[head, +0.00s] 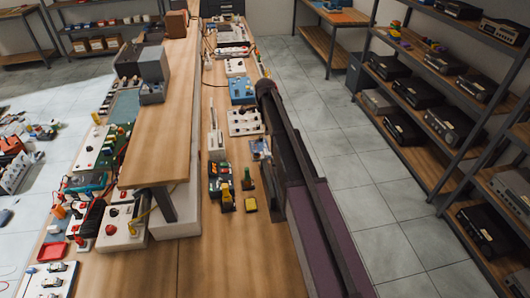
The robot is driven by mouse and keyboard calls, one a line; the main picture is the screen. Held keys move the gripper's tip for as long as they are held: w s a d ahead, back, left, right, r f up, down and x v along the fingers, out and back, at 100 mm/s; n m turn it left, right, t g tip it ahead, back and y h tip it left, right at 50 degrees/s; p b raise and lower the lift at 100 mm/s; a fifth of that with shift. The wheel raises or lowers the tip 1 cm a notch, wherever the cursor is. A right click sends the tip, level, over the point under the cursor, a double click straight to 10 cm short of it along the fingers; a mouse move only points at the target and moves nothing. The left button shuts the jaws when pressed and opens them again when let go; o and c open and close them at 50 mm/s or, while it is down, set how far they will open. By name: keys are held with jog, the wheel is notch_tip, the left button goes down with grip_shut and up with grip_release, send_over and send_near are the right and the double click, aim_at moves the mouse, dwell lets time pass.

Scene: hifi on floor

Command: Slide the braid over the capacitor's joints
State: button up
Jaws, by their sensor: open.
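My dark arm reaches in from the lower right and runs along the right edge of the long wooden workbench (215,265). I cannot make out my gripper's fingers in the head view. The braid and the capacitor are too small to pick out. A small bluish-grey item (260,149) lies close beside my arm, but I cannot tell what it is. A white board with dark knobs (243,122) sits just left of the arm. My arm hides part of the bench's right side.
A blue box (242,90) stands farther back. A raised wooden shelf (160,140) borders the left. The near bench is clear. Metal shelving (446,85) stands right across the tiled floor.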

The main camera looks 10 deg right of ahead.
aim_at(265, 152)
jog(key=shift+f+b, duration=6.45)
jog(key=shift+f, duration=0.2)
jog(key=shift+c, duration=0.2)
jog(key=c, duration=1.3)
jog(key=shift+s+d, duration=0.1)
jog(key=shift+s, duration=0.05)
